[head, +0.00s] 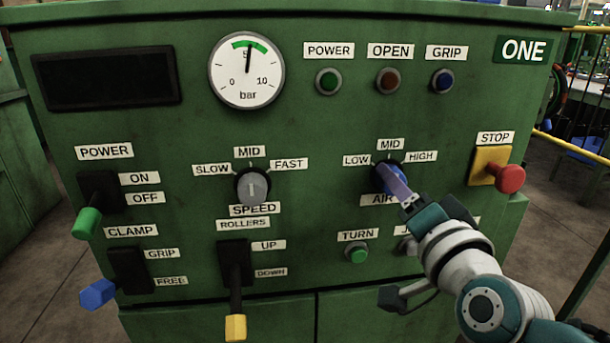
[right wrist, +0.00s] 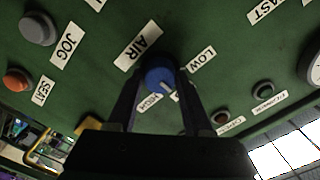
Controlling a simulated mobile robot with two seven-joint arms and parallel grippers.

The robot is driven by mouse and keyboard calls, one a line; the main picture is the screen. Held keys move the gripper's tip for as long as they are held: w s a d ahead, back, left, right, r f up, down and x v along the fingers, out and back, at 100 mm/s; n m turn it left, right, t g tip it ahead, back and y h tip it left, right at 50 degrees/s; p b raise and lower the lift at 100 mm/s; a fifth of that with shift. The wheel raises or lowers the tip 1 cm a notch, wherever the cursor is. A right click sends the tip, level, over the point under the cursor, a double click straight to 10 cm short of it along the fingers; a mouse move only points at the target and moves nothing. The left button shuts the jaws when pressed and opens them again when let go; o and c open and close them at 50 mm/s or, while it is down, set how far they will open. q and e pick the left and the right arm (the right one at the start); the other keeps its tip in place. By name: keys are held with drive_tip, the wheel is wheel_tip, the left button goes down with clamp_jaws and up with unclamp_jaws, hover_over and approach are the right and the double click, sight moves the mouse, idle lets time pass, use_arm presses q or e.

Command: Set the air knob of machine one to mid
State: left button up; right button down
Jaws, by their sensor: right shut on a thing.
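The air knob (head: 381,177) is a blue knob on the green front of machine one, above the AIR label (head: 377,199) and among the LOW, MID and HIGH labels. My right gripper (head: 393,184) is shut on it and covers much of it in the head view. In the right wrist view, the blue knob (right wrist: 158,76) sits between the two dark fingers. Its white mark points away from AIR, toward the partly hidden MID label (right wrist: 175,97), between LOW (right wrist: 195,68) and HIGH (right wrist: 150,102). My left gripper is not in view.
The pressure gauge (head: 246,84) reads about 5, its needle near the green band. The red stop button (head: 510,178) stands out right of the knob. The grey speed knob (head: 252,187) is to the left, with levers beyond. The green turn button (head: 357,254) is below.

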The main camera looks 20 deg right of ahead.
idle(0.4)
drive_tip(key=shift+c, duration=1.6)
unclamp_jaws()
drive_tip(key=p+v, duration=0.1)
drive_tip(key=v, duration=0.9)
drive_tip(key=shift+r+p, duration=0.1)
drive_tip(key=shift+p, duration=0.25)
